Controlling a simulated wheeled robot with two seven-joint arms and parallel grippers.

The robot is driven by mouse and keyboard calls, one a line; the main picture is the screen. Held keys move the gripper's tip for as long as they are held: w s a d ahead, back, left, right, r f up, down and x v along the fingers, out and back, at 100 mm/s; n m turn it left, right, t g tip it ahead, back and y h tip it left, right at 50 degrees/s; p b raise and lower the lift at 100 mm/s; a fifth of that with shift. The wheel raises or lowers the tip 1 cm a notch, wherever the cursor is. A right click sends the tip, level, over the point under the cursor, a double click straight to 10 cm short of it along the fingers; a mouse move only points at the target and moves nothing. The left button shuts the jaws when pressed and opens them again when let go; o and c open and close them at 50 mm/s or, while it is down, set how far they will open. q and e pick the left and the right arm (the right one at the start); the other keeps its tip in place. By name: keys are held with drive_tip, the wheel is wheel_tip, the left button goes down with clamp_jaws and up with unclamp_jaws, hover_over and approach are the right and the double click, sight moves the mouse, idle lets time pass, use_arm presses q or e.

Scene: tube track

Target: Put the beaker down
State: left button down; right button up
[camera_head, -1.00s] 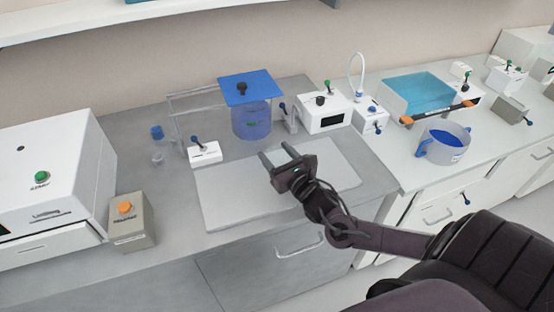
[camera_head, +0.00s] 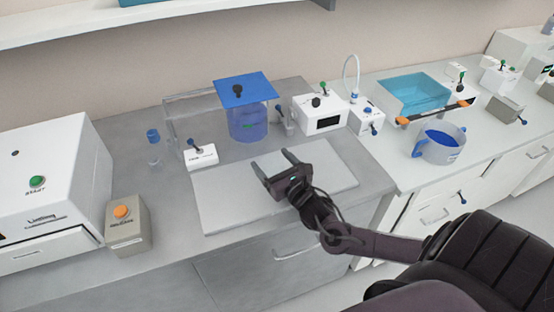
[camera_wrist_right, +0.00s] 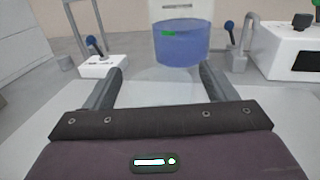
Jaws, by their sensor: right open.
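A clear, blue-tinted round vessel (camera_head: 247,124), which looks like the beaker, stands upright under a blue square plate (camera_head: 245,90) at the back of the grey counter. It also shows straight ahead in the right wrist view (camera_wrist_right: 182,44), beyond the fingertips. My right gripper (camera_head: 272,159) is open and empty over the pale mat (camera_head: 225,206), in front of the vessel and apart from it. Its two spread fingers show in the right wrist view (camera_wrist_right: 162,72) with nothing solid between them. My left gripper is not in view.
A small white switch box (camera_head: 201,157) stands left of the vessel, a white device (camera_head: 319,115) right of it. A pot with blue handles (camera_head: 439,146) and a teal-filled basin (camera_head: 414,92) stand farther right. A white machine (camera_head: 65,180) fills the left. The mat is clear.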

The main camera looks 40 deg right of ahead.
drive_tip(key=shift+s, duration=0.25)
drive_tip(key=s, duration=0.5)
drive_tip(key=s+b, duration=0.1)
drive_tip(key=s, duration=0.5)
drive_tip(key=shift+s+a+r, duration=0.1)
drive_tip(key=shift+s+a, duration=0.1)
drive_tip(key=shift+s, duration=0.05)
